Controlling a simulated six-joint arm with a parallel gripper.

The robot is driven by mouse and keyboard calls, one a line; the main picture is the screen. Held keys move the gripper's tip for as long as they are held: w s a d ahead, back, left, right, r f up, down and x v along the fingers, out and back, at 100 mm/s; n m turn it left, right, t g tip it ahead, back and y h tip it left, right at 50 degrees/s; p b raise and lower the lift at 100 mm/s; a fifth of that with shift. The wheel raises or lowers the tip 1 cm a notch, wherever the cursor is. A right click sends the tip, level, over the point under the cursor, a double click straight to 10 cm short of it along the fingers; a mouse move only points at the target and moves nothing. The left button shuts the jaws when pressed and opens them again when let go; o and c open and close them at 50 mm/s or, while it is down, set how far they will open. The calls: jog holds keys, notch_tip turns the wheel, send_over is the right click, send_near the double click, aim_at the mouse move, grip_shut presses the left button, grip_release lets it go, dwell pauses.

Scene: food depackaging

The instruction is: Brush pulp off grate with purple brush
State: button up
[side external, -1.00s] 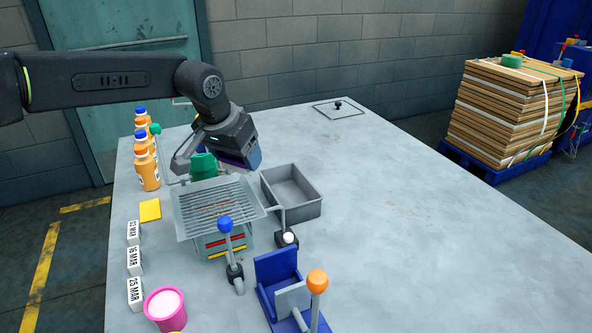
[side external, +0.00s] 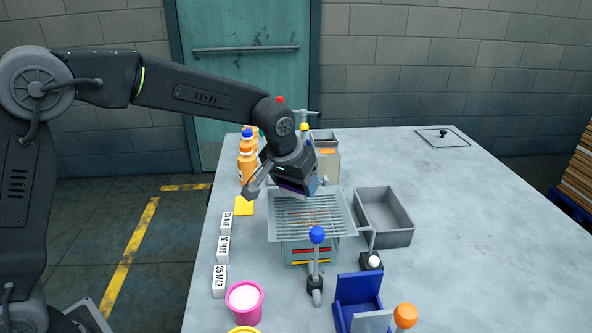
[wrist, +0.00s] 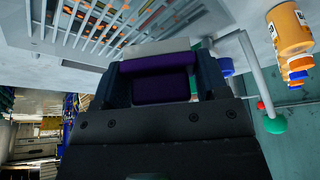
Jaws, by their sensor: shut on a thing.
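The metal grate (side external: 283,227) sits on a grey stand, with orange and reddish pulp bits (side external: 316,216) on its middle bars. In the wrist view the slotted grate (wrist: 62,30) lies close by at the upper left, with orange pulp showing around its slots. My gripper (side external: 295,190) is over the far edge of the grate, tilted down. It is shut on the purple brush (wrist: 160,82), which sits between both fingers with a pale strip along its outer edge. Whether the brush touches the grate cannot be told.
A grey bin (side external: 385,235) stands right of the grate. A blue-knobbed lever (side external: 317,235) rises in front, near a blue fixture (side external: 357,290). Orange bottles (side external: 246,160) stand behind left; date blocks and a pink cup (side external: 244,318) line the left side.

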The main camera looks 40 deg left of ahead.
aim_at(320, 199)
jog(key=shift+f, duration=0.85)
jog(key=shift+s+d+f, duration=0.35)
jog(key=shift+f, duration=0.25)
jog(key=shift+c, duration=0.4)
jog(key=shift+s+d, duration=2.15)
jog(key=shift+w+d, duration=0.4)
jog(key=shift+d, duration=0.05)
jog(key=shift+w, duration=0.25)
jog(key=shift+w+a, duration=2.45)
jog(key=shift+a, duration=0.05)
jog(key=shift+w+d, duration=0.5)
jog(key=shift+d, duration=0.1)
jog(key=shift+s+d, duration=2.55)
jog(key=shift+d, duration=0.15)
jog(key=shift+w+d, duration=0.5)
jog(key=shift+w, duration=0.1)
jog(key=shift+w+a, duration=2.4)
jog(key=shift+a, duration=0.15)
jog(key=shift+w+a+r, duration=0.1)
jog(key=shift+w+r, duration=0.05)
notch_tip(320, 199, up, 8)
